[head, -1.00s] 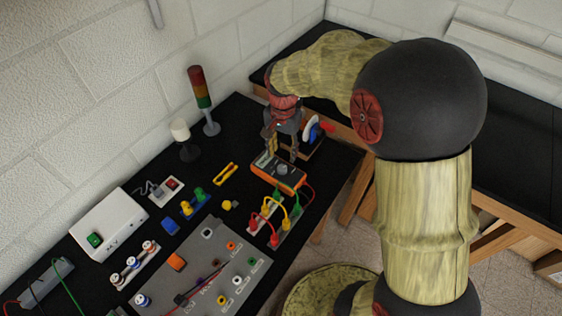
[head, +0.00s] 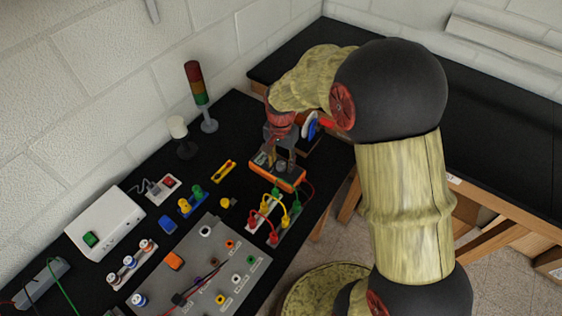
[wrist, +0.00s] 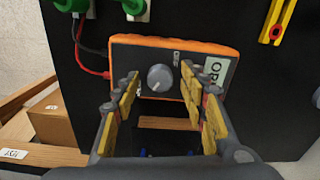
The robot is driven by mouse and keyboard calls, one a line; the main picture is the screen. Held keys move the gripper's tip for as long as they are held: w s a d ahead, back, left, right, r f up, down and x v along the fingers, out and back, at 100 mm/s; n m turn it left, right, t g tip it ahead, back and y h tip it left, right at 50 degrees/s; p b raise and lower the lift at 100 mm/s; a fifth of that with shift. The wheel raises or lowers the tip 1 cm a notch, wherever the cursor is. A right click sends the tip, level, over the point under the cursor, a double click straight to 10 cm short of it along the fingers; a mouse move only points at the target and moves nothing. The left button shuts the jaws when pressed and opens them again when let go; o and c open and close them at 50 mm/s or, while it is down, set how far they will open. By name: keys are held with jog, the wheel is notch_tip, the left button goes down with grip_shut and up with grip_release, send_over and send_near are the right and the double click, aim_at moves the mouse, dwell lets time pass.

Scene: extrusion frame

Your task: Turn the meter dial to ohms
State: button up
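The orange multimeter (head: 290,182) lies on the black bench, and its orange rim (wrist: 170,43) also shows in the wrist view. Its round grey dial (wrist: 160,78) has a pale pointer mark. A printed label beside the dial reads partly "OP", and a smaller marking near it is too small to read. My gripper (head: 281,163) is above the meter, pointing down. In the wrist view my gripper (wrist: 158,77) is open, with its yellow-padded fingers on either side of the dial and a gap to each side. I cannot tell how far the fingertips are above the meter face.
Red, yellow and green plug leads (head: 268,212) stand close in front of the meter. A stack light (head: 200,97) and a white-topped post (head: 181,137) stand behind left. A yellow tool (head: 223,171) lies to the left. A blue and white spool (head: 311,127) is behind my gripper.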

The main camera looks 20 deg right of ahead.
jog(key=shift+c, duration=1.2)
jog(key=c, duration=0.7)
grip_shut()
jog(key=shift+n, duration=0.3)
jog(key=n+p, duration=0.3)
jog(key=n, duration=0.2)
jog(key=n+p, duration=0.1)
jog(key=n, duration=0.5)
jog(key=o, duration=1)
grip_release()
